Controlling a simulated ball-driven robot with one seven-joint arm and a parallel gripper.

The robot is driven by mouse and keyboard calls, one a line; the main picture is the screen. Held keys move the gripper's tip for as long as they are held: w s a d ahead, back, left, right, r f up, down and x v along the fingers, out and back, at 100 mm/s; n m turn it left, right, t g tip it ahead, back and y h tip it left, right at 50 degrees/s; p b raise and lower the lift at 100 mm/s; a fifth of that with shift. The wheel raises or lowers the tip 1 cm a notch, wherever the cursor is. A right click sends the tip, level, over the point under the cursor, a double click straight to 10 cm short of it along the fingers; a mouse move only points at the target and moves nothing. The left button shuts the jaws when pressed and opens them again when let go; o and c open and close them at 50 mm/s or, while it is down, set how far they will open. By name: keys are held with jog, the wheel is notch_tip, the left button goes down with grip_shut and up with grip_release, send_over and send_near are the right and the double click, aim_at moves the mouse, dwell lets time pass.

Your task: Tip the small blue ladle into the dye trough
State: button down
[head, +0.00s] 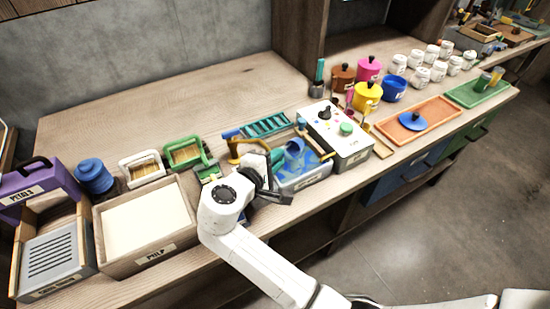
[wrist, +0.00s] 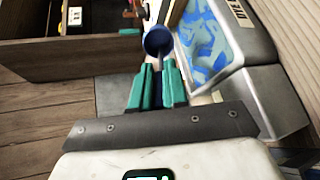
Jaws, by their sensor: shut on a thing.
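The small blue ladle (wrist: 158,42) is at the tips of my gripper (wrist: 159,78), whose teal fingers are shut on its handle. Its round cup faces the wrist camera; I cannot tell what is in it. The dye trough (wrist: 236,38), a grey tub with swirled blue and white dye, lies just right of the cup in the wrist view.
A white box with knobs (head: 340,135) stands right of the trough, and a green rack (head: 266,125) behind it. The pulp vat (head: 147,223) is to the left. Pots, including a yellow one (head: 367,97), stand further right. The table's back left is clear.

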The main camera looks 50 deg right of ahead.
jog(key=r+y+p, duration=0.1)
jog(key=p, duration=0.2)
jog(key=y+p, duration=0.1)
jog(key=p, duration=0.2)
jog(key=g+y+p, duration=0.1)
jog(key=y+p, duration=0.1)
jog(key=p, duration=0.2)
jog(key=shift+r, duration=0.3)
jog(key=shift+f+y+p, duration=0.2)
jog(key=shift+y+p, duration=0.1)
jog(key=shift+r+y+p, duration=0.4)
jog(key=shift+r+p, duration=0.05)
jog(key=shift+p, duration=0.65)
jog(key=shift+r+g+y, duration=0.15)
jog(key=shift+g+y, duration=0.45)
jog(key=shift+y, duration=1.4)
